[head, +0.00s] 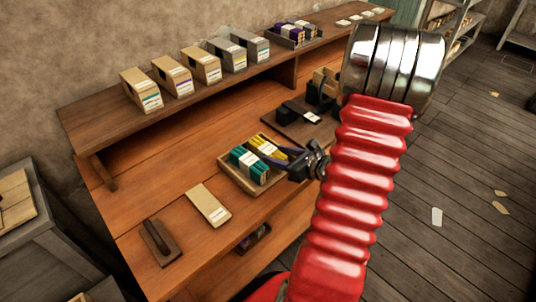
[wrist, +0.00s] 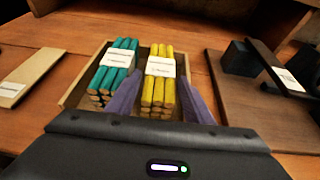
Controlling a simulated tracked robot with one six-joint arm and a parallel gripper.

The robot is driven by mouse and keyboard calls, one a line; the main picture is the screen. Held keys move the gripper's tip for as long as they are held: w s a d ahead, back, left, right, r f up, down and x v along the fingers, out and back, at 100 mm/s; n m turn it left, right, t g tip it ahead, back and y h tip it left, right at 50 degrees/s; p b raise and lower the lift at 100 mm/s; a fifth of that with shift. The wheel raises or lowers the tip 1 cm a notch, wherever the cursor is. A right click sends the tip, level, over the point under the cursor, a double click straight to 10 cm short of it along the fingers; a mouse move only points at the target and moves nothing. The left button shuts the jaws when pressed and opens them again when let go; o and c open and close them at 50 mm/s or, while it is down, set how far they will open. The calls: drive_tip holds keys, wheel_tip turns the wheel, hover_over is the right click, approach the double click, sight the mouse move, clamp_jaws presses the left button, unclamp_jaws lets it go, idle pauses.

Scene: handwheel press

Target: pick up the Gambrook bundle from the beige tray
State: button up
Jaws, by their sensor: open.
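The beige tray (head: 232,179) stands on the wooden bench and also shows in the wrist view (wrist: 73,92). It holds a teal bundle (wrist: 115,70) on the left and a yellow bundle (wrist: 158,90) on the right, each with a white label band. The label print is too small to read, so I cannot tell which is the Gambrook bundle. My gripper (wrist: 161,88) is open, its purple fingers on either side of the yellow bundle, the left one between the two bundles. In the head view the yellow bundle (head: 268,147) is partly behind my gripper (head: 284,156).
A flat labelled piece (head: 209,205) and a dark-handled block (head: 161,243) lie left of the tray. A dark board (head: 282,121) with black blocks is to the right. A shelf with several labelled boxes (head: 141,91) runs along the back.

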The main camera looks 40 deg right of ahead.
sight(267, 152)
drive_tip(key=shift+w+f, duration=0.1)
drive_tip(key=shift+w, duration=0.1)
drive_tip(key=shift+x, duration=2.5)
drive_tip(key=shift+c, duration=0.4)
drive_tip(key=c, duration=0.9)
